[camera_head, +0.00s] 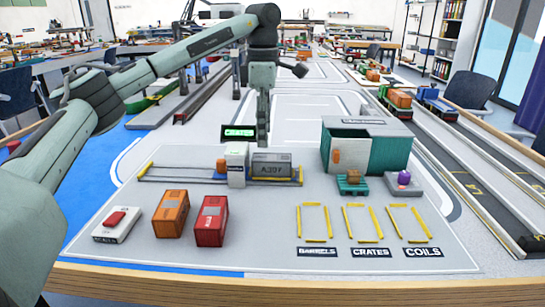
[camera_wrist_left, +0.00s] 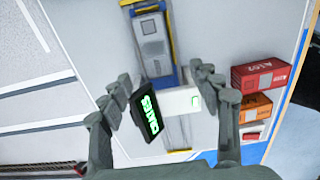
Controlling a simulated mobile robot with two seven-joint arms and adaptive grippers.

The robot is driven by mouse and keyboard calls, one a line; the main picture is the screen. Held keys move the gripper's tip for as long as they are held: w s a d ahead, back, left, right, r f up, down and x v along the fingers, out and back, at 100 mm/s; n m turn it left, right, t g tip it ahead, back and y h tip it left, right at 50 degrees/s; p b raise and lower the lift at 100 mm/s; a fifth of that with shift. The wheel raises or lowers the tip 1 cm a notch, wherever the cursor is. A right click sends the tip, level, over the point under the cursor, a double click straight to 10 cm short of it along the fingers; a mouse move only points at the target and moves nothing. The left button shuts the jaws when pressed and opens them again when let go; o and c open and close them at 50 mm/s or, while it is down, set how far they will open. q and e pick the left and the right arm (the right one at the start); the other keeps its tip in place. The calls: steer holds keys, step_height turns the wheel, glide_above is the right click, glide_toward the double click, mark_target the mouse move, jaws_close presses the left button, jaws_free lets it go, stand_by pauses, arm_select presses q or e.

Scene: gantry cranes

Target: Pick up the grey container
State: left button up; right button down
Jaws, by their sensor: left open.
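The grey container (camera_head: 272,168), marked with dark lettering, sits between yellow-edged rails, right beside a white block (camera_head: 236,165). It also shows in the left wrist view (camera_wrist_left: 152,42), lengthwise at the top centre, beyond my fingertips. My left gripper (camera_head: 262,138) points down behind the container in the head view. In the wrist view its two fingers (camera_wrist_left: 161,74) are spread apart with nothing held between them. A small screen with green letters (camera_head: 238,132) stands above the white block and shows between the fingers. My right gripper is not in view.
An orange container (camera_head: 171,214) and a red container (camera_head: 211,221) stand at front left, near a white box with a red button (camera_head: 116,224). Yellow-marked bays labelled barrels, crates and coils (camera_head: 363,223) lie empty at front right. A teal container (camera_head: 383,151) stands behind them.

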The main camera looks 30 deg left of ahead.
mark_target(267, 157)
arm_select(q)
steer(key=shift+w+a, duration=0.1)
steer(key=shift+w, duration=0.05)
steer(key=shift+f, duration=0.3)
steer(key=f, duration=0.7)
steer(key=shift+w+d, duration=0.2)
steer(key=c, duration=1.4)
steer(key=shift+r, duration=0.1)
steer(key=shift+c, duration=0.2)
